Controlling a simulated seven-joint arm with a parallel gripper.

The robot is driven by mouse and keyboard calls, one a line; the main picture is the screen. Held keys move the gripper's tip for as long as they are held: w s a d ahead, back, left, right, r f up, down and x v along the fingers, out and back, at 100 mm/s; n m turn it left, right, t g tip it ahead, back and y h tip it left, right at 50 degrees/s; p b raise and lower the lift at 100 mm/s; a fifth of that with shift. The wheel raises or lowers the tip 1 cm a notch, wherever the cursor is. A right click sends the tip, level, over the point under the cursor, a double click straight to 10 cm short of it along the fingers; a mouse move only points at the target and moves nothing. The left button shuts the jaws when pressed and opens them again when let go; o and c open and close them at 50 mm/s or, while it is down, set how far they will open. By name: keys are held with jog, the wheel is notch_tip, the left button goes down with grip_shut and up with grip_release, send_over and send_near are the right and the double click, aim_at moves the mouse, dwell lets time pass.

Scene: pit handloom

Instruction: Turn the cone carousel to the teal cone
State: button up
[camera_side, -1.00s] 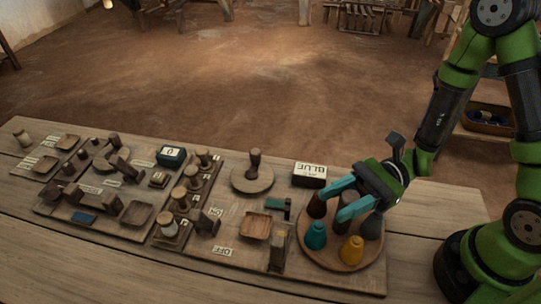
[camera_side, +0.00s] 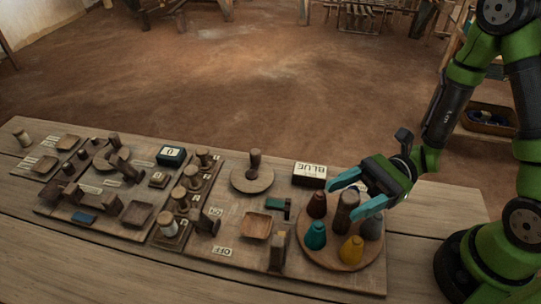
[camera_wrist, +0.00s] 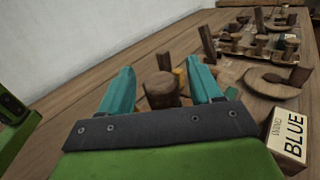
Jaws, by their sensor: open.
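The cone carousel is a round wooden disc (camera_side: 322,257) at the right end of the bench. It bears a teal cone (camera_side: 315,236) at the front left, a yellow cone (camera_side: 352,251) at the front, a dark red cone (camera_side: 317,204) at the back left and a grey cone (camera_side: 373,228) at the right. A brown wooden post (camera_side: 346,212) stands at its middle. My gripper (camera_side: 346,200) is open, its teal fingers around the top of the post. In the wrist view the post (camera_wrist: 160,89) shows between the fingers; I cannot tell whether they touch it.
A block reading BLUE (camera_side: 310,174) stands behind the carousel, close to my gripper. A square wooden tray (camera_side: 257,225) and a round disc with a knob (camera_side: 252,180) lie to the left. Several pegs and labelled panels fill the bench's left. Bare bench lies at the front right.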

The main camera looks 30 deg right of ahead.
jog(key=s+d, duration=0.1)
jog(key=d, duration=1.3)
jog(key=shift+s+d, duration=0.15)
jog(key=shift+d, duration=0.2)
jog(key=shift+c, duration=0.5)
